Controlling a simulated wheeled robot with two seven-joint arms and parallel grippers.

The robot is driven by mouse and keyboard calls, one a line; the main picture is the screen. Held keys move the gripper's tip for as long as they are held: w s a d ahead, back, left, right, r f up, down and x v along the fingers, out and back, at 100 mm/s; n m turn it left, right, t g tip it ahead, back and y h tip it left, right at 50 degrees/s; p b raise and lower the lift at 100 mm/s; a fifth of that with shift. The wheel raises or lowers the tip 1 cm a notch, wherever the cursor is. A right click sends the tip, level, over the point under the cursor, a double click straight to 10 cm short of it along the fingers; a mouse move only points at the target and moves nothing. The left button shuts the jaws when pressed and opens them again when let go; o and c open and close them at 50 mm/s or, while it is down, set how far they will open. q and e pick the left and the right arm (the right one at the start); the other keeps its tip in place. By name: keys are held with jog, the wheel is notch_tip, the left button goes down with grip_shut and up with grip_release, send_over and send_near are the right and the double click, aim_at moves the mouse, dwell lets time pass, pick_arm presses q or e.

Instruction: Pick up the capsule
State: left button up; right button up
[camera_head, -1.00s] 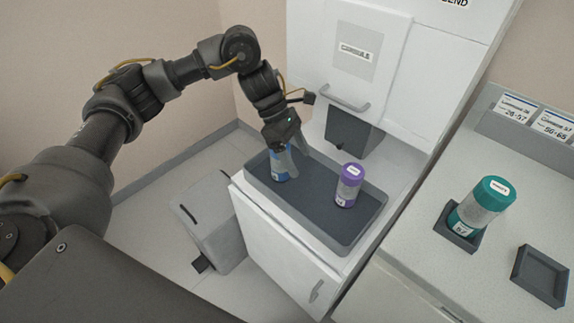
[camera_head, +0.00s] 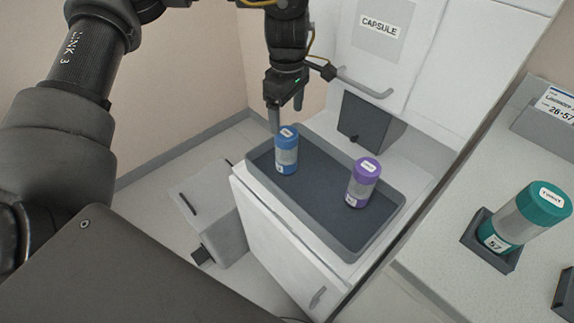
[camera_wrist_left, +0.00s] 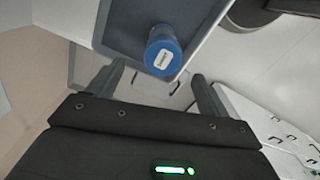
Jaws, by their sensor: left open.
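A blue-capped capsule (camera_head: 287,150) stands upright at the left end of a dark grey tray. A purple-capped capsule (camera_head: 362,184) stands upright towards the tray's right end. A teal-capped capsule (camera_head: 524,220) stands in a square holder on the right counter. My left gripper (camera_head: 287,114) is open and empty at the top of the blue capsule, slightly behind it. In the left wrist view, the blue cap (camera_wrist_left: 163,52) lies beyond the open fingers (camera_wrist_left: 158,90), roughly between them. I cannot tell if a finger touches it. My right gripper is out of view.
The tray (camera_head: 322,237) has a raised rim and sits on a white cabinet. A dark box-shaped outlet (camera_head: 366,123) and a handle (camera_head: 364,84) of the machine labelled CAPSULE stand behind it. A grey bin (camera_head: 207,205) is on the floor at left.

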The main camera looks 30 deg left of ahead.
aim_at(287, 133)
pick_arm(q)
notch_tip(287, 133, down, 6)
jog(key=shift+r, duration=0.2)
jog(key=shift+s+f, duration=0.15)
jog(key=shift+f, duration=0.2)
notch_tip(287, 133, down, 4)
jog(key=shift+s+r+p, duration=0.1)
jog(key=shift+r+p, duration=0.1)
jog(key=shift+p, duration=0.15)
jog(key=shift+f, duration=0.4)
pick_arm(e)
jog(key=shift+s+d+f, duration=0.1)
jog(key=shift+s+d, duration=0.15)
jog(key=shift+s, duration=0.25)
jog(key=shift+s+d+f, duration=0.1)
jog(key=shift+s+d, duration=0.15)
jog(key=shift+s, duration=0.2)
pick_arm(q)
jog(key=c, duration=1.2)
